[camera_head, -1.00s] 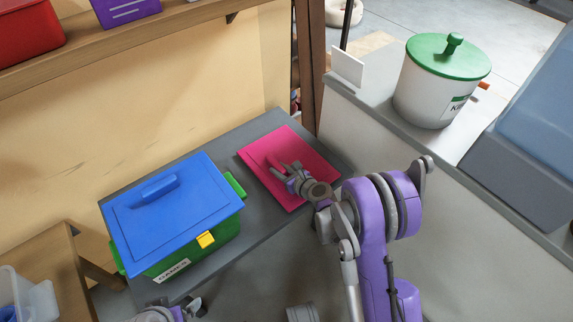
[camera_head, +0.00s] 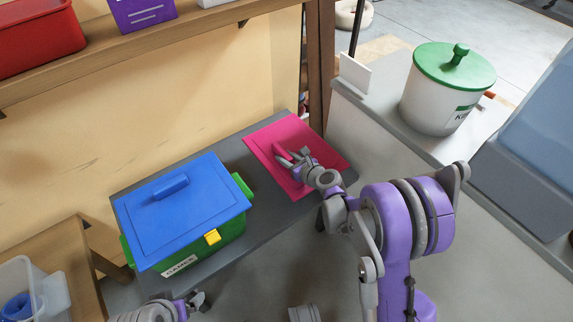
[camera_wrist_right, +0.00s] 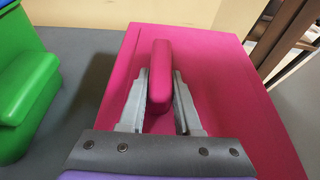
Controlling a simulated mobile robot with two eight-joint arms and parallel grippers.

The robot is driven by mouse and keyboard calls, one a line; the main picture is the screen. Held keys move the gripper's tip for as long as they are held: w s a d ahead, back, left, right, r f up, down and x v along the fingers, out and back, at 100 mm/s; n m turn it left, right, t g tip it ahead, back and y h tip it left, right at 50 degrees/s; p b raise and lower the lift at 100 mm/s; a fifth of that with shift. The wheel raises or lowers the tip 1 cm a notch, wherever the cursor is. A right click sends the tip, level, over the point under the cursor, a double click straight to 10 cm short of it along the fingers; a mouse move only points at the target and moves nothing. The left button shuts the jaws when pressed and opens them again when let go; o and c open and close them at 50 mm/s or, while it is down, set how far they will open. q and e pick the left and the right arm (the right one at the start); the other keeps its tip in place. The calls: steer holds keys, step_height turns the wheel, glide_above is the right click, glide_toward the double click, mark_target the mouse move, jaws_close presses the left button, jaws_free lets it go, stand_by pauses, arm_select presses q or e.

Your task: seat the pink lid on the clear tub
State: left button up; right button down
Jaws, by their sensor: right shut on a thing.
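The pink lid (camera_head: 265,142) is a flat sheet with a raised bar handle, over the far right end of the grey bench. My right gripper (camera_head: 291,157) is shut on the lid's handle; in the right wrist view the fingers (camera_wrist_right: 160,95) lie on both sides of the handle (camera_wrist_right: 161,70). Whether the lid is clear of the bench is hard to tell. The clear tub (camera_head: 62,293) stands open at the lower left with a blue thing inside, cut off by the frame. My left gripper (camera_head: 192,304) shows only partly at the bottom edge.
A green box with a blue lid (camera_head: 182,207) stands on the grey bench (camera_head: 268,230) between the pink lid and the tub. The tub is on a wooden table (camera_head: 60,250). A shelf (camera_head: 150,53) with red and purple bins runs above. A green-lidded white pot (camera_head: 430,100) stands right.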

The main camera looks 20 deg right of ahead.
steer(key=shift+r, duration=1.1)
stand_by(0.3)
